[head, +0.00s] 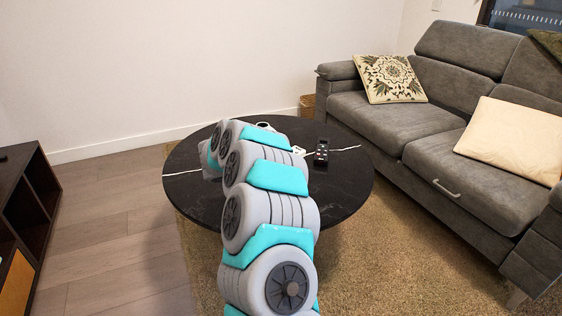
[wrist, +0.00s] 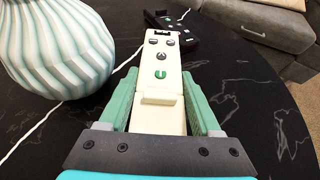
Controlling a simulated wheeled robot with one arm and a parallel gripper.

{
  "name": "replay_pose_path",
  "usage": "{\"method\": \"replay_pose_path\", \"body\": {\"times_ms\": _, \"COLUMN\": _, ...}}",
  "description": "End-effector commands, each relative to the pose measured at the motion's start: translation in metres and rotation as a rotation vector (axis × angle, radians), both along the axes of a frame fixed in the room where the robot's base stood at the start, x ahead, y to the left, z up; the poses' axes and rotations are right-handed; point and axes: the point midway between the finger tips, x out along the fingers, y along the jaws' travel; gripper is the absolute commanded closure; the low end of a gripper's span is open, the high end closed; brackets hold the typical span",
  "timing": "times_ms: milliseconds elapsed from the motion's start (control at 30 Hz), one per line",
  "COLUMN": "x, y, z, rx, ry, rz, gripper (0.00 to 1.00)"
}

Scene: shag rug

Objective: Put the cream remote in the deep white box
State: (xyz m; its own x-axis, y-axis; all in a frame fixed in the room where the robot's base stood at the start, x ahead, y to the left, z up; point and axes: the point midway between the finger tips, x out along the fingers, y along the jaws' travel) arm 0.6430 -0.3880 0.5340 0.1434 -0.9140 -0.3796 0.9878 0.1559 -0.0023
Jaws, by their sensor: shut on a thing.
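The cream remote (wrist: 161,75), with grey and green buttons, lies lengthwise between the green fingers of my gripper (wrist: 163,108) in the wrist view. My gripper is shut on it, with its far end pointing away from me. I cannot tell whether it touches the table or is slightly above it. In the head view my arm hides the gripper; a small white piece (head: 298,150) beside the arm looks like the remote's end. I cannot make out the deep white box in either view.
A black remote (wrist: 175,30) lies just beyond the cream one on the round black table (head: 345,190). A ribbed white and teal vase (wrist: 60,45) stands close on the left in the wrist view. A grey sofa (head: 440,130) is on the right.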

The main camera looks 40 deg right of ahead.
Motion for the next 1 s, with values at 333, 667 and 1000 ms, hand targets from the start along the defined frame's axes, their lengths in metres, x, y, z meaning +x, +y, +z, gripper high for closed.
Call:
{"method": "replay_pose_path", "body": {"times_ms": 333, "x": 0.029, "y": -0.036, "z": -0.003, "rx": 0.0, "ry": -0.003, "rz": -0.001, "gripper": 0.97}}
{"method": "replay_pose_path", "body": {"times_ms": 667, "x": 0.035, "y": -0.041, "z": -0.015, "rx": 0.002, "ry": 0.001, "rz": 0.004, "gripper": 0.97}}
{"method": "replay_pose_path", "body": {"times_ms": 1000, "x": 0.034, "y": -0.043, "z": -0.039, "rx": 0.0, "ry": -0.002, "rz": 0.001, "gripper": 0.97}}
